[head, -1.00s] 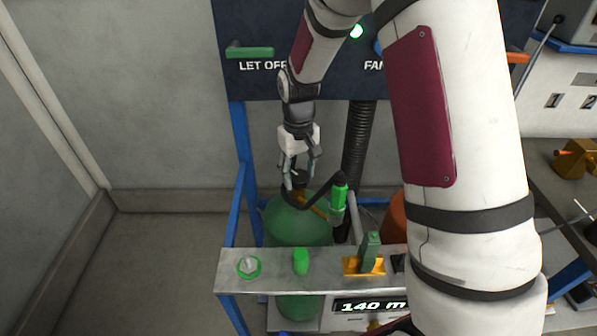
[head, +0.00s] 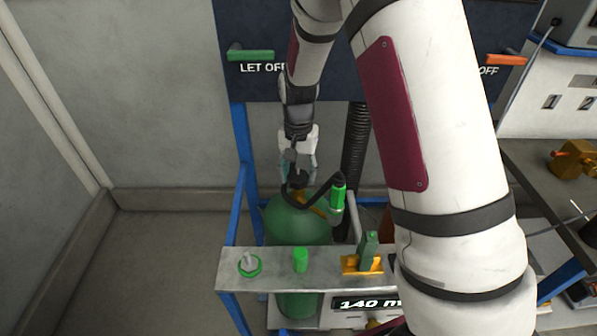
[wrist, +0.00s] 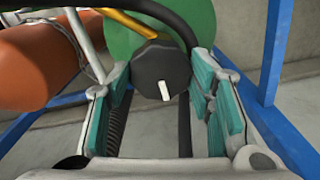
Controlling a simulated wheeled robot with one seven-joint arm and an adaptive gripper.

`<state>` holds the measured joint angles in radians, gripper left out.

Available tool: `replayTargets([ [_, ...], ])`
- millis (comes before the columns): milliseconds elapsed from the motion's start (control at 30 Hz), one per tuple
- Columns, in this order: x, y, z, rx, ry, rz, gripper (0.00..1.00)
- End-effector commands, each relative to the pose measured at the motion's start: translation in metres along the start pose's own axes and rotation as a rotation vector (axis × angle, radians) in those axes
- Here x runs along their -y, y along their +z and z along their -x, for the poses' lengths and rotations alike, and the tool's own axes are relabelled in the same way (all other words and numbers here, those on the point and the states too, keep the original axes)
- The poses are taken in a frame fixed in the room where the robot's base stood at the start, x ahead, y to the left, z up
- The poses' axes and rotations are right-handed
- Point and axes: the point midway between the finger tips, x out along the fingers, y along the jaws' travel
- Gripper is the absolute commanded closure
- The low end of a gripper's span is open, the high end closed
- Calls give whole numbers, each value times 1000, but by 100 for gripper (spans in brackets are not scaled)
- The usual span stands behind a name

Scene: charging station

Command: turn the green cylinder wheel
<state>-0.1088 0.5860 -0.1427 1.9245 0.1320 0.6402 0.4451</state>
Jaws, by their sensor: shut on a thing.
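The green cylinder (head: 297,224) stands upright in a blue frame behind the grey panel. Its top also shows in the wrist view (wrist: 128,30). The wheel is a black knob (wrist: 160,70) with a white mark, on top of the cylinder. In the head view the wheel (head: 297,182) is partly covered by the fingers. My gripper (head: 297,167) reaches down from above, its fingers around the wheel. In the wrist view my gripper's teal pads (wrist: 160,85) sit on the left and right sides of the knob, shut on it. The white mark points toward the lower part of the picture.
A black hose with a green fitting (head: 338,195) curves close beside the wheel. The grey panel (head: 232,272) in front carries green knobs and a switch. An orange cylinder (wrist: 40,65) stands beside the green one. Blue frame bars (wrist: 272,50) rise close by.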

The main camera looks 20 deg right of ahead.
Motion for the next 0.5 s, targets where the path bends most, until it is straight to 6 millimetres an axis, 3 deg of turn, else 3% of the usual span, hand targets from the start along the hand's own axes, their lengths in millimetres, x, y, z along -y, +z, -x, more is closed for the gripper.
replayTargets([
  [500, 0, 0, 0, -1, -1, -33, 80],
])
